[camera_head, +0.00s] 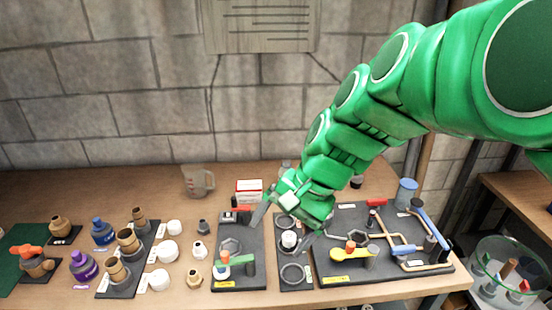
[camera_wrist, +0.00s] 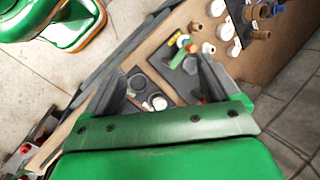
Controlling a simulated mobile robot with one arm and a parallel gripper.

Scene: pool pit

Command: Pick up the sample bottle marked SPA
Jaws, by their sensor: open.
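My gripper (camera_head: 280,236) is open and empty, pointing down above the bench; its two fingers also show in the wrist view (camera_wrist: 162,78). Below it, a narrow dark tray (camera_head: 296,256) has round ring-shaped places. A small white-capped bottle (camera_head: 289,239) stands in the middle of that tray, between and below the fingers. In the wrist view the tray (camera_wrist: 146,80) lies between the fingers, with a round white top (camera_wrist: 159,102) on it. A clear bottle (camera_head: 286,168) stands behind the gripper, partly hidden. I cannot read SPA on any bottle.
A valve board (camera_head: 335,268) with coloured handles is close at right. Another board (camera_head: 226,284) with a green handle is at left. A red-and-white box (camera_head: 249,190) and a clear jug (camera_head: 197,181) stand behind. Several fittings crowd the left; the back left is clear.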

